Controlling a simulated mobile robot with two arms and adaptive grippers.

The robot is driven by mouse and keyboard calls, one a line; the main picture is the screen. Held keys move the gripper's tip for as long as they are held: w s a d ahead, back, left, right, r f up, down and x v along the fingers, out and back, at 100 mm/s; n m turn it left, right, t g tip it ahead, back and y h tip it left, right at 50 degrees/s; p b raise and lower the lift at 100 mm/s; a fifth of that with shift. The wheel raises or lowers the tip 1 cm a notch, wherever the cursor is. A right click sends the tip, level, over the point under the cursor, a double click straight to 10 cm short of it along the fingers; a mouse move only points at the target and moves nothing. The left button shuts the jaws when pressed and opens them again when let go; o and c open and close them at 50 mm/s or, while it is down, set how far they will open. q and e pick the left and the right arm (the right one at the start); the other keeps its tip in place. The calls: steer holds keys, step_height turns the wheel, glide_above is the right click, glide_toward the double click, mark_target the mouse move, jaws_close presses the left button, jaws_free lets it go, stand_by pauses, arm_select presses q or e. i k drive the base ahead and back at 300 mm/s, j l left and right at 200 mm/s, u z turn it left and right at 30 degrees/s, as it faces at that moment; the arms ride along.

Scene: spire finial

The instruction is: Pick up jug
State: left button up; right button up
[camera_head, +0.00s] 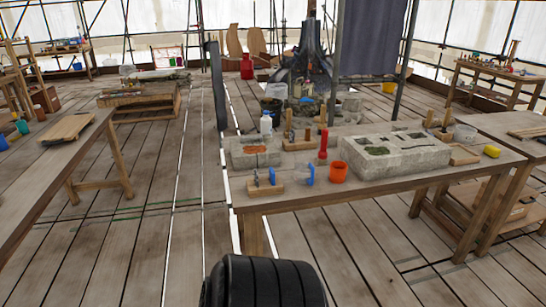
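A small red container (247,66) that looks like a jug stands far back, left of the dark spire. A white bottle (266,123) stands on the near worktable (300,198), behind a stone block; I cannot tell whether it counts as a jug. Neither of my grippers shows in the head view.
The near worktable also carries stone blocks (385,153), an orange cup (338,172), a red tool (323,146) and a yellow sponge (491,151). Another table (45,150) stands at left. The plank floor (150,200) between them is clear. A grey cloth (374,35) hangs behind.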

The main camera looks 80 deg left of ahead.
mark_target(305, 159)
steer(key=u, duration=2.15)
